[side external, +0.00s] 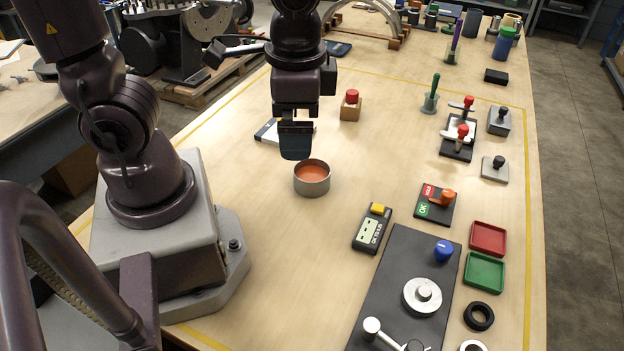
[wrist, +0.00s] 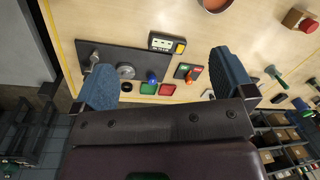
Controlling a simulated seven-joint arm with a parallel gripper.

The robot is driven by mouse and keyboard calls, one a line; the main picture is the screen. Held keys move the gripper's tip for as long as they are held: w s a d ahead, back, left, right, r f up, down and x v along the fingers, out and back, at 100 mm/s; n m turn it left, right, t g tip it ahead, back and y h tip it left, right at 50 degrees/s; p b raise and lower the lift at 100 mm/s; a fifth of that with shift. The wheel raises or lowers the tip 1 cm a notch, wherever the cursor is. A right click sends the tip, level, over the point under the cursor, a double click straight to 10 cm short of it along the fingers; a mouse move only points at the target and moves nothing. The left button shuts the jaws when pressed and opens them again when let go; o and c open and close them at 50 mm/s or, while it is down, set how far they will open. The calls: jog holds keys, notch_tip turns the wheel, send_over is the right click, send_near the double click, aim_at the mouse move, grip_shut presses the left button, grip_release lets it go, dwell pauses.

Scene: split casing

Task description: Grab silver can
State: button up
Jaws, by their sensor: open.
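The silver can (side external: 312,187) is a short, open-topped metal cylinder with an orange inside. It stands upright on the wooden table. In the wrist view, part of the can (wrist: 214,5) shows at the top edge, beyond the fingers. My gripper (side external: 296,152) hangs just above and behind the can in the side view, pointing down and apart from it. In the wrist view my gripper (wrist: 165,78) has its two blue-grey fingers wide apart with nothing between them. The side view shows the fingers nearly in line, so one mostly hides the other.
A wooden block with a red knob (side external: 350,108) stands behind the can. A flat white-and-dark item (side external: 270,132) lies behind my gripper. A yellow-buttoned meter (side external: 372,229) and dark panel (side external: 400,285) lie at front right. Table around the can is clear.

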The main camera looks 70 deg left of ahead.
jog(key=f+m+y, duration=0.4)
jog(key=f+m, duration=0.1)
jog(key=f, duration=0.1)
jog(key=w+a+f+m+y, duration=0.1)
jog(key=f+m+y, duration=0.2)
jog(key=f+m, duration=0.2)
jog(key=a+f+m+y, duration=0.1)
jog(key=f+m+y, duration=0.3)
jog(key=f, duration=0.3)
jog(key=shift+w+a+f+m+t+y, duration=0.1)
jog(key=shift+w+f+m+t+y, duration=0.1)
jog(key=shift+f+m+t+y, duration=0.3)
jog(key=shift+w+m+t, duration=0.8)
jog(key=shift+w+m, duration=0.1)
jog(key=shift+w, duration=0.65)
send_near(310, 165)
jog(key=x, duration=0.5)
jog(key=shift+a, duration=0.1)
jog(key=c, duration=1)
